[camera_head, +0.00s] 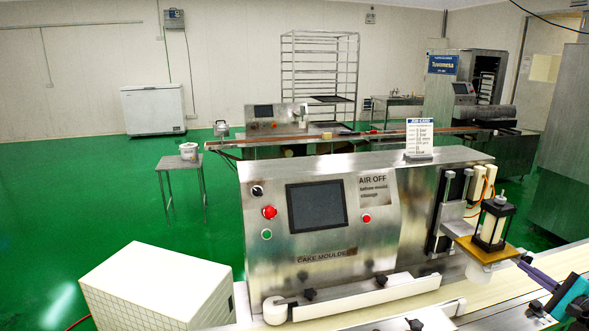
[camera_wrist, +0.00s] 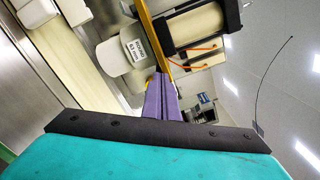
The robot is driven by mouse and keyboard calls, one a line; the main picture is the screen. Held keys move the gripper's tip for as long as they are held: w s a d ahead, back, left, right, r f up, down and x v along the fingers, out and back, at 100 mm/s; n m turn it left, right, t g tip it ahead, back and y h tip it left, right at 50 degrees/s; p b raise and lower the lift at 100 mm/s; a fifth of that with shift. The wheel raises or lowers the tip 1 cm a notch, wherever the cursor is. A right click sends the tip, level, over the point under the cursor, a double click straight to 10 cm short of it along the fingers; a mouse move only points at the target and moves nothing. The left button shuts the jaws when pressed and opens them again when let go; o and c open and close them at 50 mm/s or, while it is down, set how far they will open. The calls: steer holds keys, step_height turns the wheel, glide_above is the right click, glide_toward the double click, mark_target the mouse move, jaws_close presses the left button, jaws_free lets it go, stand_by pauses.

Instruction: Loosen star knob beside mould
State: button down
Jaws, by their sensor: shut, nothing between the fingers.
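The white mould (camera_head: 479,274) hangs under a brass-coloured plate (camera_head: 487,250) at the machine's right end. In the wrist view the mould (camera_wrist: 142,47) carries a round-size label, and the plate (camera_wrist: 149,35) runs edge-on beside it. My gripper (camera_head: 523,266) has its purple fingers shut together, with nothing between them. The fingertips (camera_wrist: 161,76) are at the plate's near edge, beside the mould; I cannot tell whether they touch it. I cannot make out a star knob at the mould; it may be hidden by the fingers or the plate.
A black-framed cylinder (camera_head: 492,222) stands on the plate, with orange hoses behind. The pale conveyor belt (camera_head: 513,290) runs below. Small black knobs (camera_head: 381,280) sit along the white guide rail (camera_head: 365,300). The machine's control panel (camera_head: 316,207) is left; a white tiled box (camera_head: 155,290) stands front left.

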stand_by(0.3)
steer(key=v, duration=0.6)
steer(key=shift+b, duration=0.3)
stand_by(0.3)
steer(key=shift+r, duration=0.1)
steer(key=shift+s+d+r+p, duration=0.1)
steer(key=shift+d+r+p, duration=1)
steer(key=shift+p, duration=0.45)
steer(key=shift+a, duration=0.1)
steer(key=x, duration=0.7)
